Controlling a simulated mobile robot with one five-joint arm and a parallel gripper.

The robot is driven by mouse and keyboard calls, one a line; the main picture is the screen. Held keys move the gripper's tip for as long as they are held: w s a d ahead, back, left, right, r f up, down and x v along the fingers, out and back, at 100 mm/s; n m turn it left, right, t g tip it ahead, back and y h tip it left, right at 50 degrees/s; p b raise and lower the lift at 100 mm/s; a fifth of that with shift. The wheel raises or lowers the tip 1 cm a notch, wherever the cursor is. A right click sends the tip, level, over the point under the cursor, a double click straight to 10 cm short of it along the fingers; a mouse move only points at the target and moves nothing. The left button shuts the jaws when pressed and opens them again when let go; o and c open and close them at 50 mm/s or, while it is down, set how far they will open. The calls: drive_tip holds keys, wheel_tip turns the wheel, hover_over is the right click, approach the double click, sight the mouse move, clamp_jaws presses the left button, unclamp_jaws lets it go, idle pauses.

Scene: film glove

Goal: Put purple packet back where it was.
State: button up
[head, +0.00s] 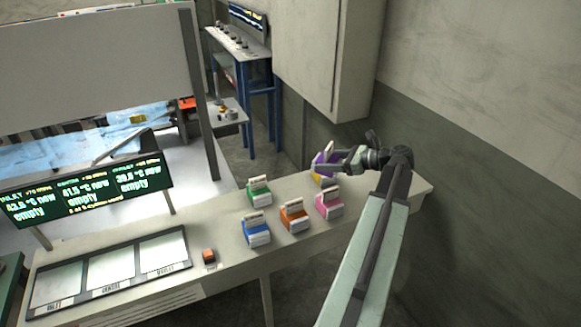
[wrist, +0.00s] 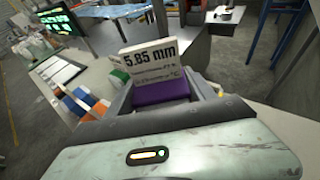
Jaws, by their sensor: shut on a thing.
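The purple packet (head: 319,160) is in my gripper (head: 343,158) at the far right end of the bench. In the wrist view the purple packet (wrist: 160,88) sits between the jaws, with an upright white card reading "5.85 mm". My gripper (wrist: 162,102) is shut on it. In the head view a yellow patch (head: 317,178) shows just below the purple packet; whether a gap lies between them is unclear. My gripper partly hides this area.
Green (head: 258,193), blue (head: 256,234), orange (head: 294,218) and pink (head: 328,206) packets stand on the bench (head: 222,219). A display (head: 90,189), a panel with three pale plates (head: 110,270) and a small orange-topped block (head: 209,256) are at left. A wall cabinet (head: 325,60) hangs behind.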

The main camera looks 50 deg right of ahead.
drive_tip(key=w+a+f+n+y+b, duration=0.1)
drive_tip(key=w+a, duration=0.2)
drive_tip(key=w, duration=0.2)
drive_tip(key=w+a+f+b, duration=0.1)
drive_tip(key=w+a+f, duration=0.15)
drive_tip(key=w, duration=0.35)
drive_tip(key=shift+g, duration=0.3)
drive_tip(key=f+b, duration=0.6)
drive_tip(key=b, duration=0.1)
drive_tip(key=shift+s+a, duration=0.15)
drive_tip(key=shift+a, duration=0.25)
drive_tip(key=shift+f, duration=0.35)
